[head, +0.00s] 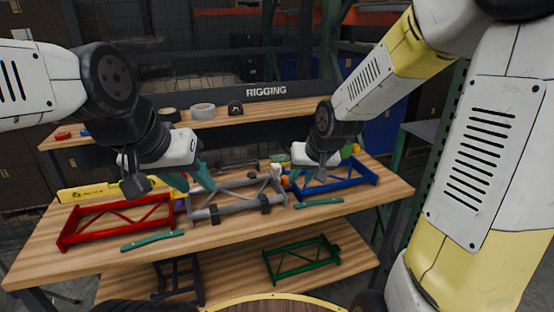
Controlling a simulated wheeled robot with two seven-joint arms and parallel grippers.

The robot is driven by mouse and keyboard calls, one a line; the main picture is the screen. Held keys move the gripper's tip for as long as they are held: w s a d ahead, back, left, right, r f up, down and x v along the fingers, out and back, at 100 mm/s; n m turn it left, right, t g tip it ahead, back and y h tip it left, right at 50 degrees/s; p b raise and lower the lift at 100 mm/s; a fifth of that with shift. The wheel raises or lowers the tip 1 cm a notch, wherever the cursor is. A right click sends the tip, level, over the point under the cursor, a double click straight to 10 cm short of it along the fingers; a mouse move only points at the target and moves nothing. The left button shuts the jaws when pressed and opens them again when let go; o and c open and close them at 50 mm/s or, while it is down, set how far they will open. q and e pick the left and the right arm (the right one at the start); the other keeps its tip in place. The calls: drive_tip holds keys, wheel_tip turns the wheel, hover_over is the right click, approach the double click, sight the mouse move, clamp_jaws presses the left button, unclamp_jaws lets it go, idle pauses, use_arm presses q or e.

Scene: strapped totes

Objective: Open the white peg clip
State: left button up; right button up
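A small whitish piece (276,171) stands at the right end of the grey frame (225,202) on the workbench; it may be the white peg clip, but it is too small to tell whether it is open or shut. My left gripper (202,176), with teal fingers, hangs above the left part of the grey frame. My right gripper (316,174) is to the right of the whitish piece, over the blue frame (345,183). The finger gaps of both grippers are too small to read, and I see nothing clearly held.
A red frame (85,238) lies at the left of the wooden bench, with a teal strip (152,241) in front. A yellow level (95,190) lies behind it. Tape rolls (203,111) stand on the upper shelf. A green frame (300,262) lies on the lower shelf.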

sight(273, 164)
drive_tip(key=w+a+f+m+t+y, duration=0.3)
drive_tip(key=w+a+f+m+y, duration=0.3)
drive_tip(key=w+a+f, duration=0.75)
drive_tip(key=w+m+t, duration=0.1)
drive_tip(key=w+d+m+t, duration=0.1)
drive_tip(key=w+m+t, duration=0.1)
drive_tip(key=w+m+t+y, duration=0.1)
drive_tip(key=shift+w+d+r+m, duration=0.15)
drive_tip(key=shift+w+r+m, duration=0.1)
drive_tip(key=shift+w+m, duration=0.05)
drive_tip(key=w+d+m+t+h, duration=0.1)
drive_tip(key=d+m, duration=0.1)
drive_tip(key=w+d+m+t+h, duration=0.1)
drive_tip(key=w+d+m+t, duration=0.1)
drive_tip(key=w+d+m+t+h, duration=0.1)
drive_tip(key=d+m+h, duration=0.1)
drive_tip(key=m, duration=0.1)
drive_tip(key=shift+w+d, duration=0.15)
drive_tip(key=shift+d, duration=0.05)
drive_tip(key=x, duration=0.7)
drive_tip(key=shift+w+r, duration=0.1)
drive_tip(key=shift+w, duration=0.35)
clamp_jaws()
